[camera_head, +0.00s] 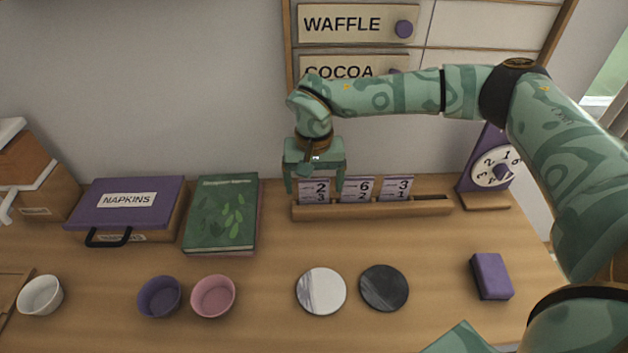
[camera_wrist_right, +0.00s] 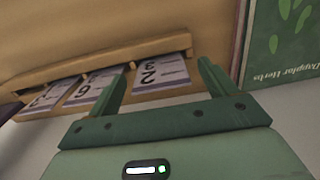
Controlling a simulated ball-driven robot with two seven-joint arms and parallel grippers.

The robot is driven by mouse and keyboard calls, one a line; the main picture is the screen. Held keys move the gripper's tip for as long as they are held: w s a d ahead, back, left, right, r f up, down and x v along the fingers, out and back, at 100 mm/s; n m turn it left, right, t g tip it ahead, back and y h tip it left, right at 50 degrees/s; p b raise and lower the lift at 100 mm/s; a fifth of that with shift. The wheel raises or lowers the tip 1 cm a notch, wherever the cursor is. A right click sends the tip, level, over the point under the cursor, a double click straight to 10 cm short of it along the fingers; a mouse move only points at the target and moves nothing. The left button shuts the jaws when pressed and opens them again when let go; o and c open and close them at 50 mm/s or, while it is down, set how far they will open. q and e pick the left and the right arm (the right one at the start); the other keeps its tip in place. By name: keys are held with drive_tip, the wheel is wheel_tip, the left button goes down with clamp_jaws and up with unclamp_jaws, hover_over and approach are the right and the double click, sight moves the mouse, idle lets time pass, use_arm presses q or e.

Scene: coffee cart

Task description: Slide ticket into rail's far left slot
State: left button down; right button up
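A wooden ticket rail (camera_head: 372,208) stands at the back of the counter. A ticket with 2 over 3 (camera_head: 316,190) stands in its far left slot, with the 6 ticket (camera_head: 358,188) and the 3 over 1 ticket (camera_head: 397,188) beside it. The rail's right end is empty. My right gripper (camera_head: 314,188) is open, with one finger on each side of the 2 ticket. In the right wrist view this ticket (camera_wrist_right: 160,76) sits in the rail (camera_wrist_right: 110,62) between the spread fingers (camera_wrist_right: 160,82), with no visible contact. My left gripper is out of view.
A green book (camera_head: 222,215) and a purple napkins box (camera_head: 125,207) lie left of the rail. A dial stand (camera_head: 487,180) is to its right. In front are two round coasters (camera_head: 321,291), small bowls (camera_head: 213,296) and a purple block (camera_head: 491,277).

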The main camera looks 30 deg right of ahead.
wheel_tip(320, 180, up, 16)
drive_tip(key=p, duration=0.3)
drive_tip(key=shift+r+p, duration=0.15)
drive_tip(key=shift+p, duration=0.15)
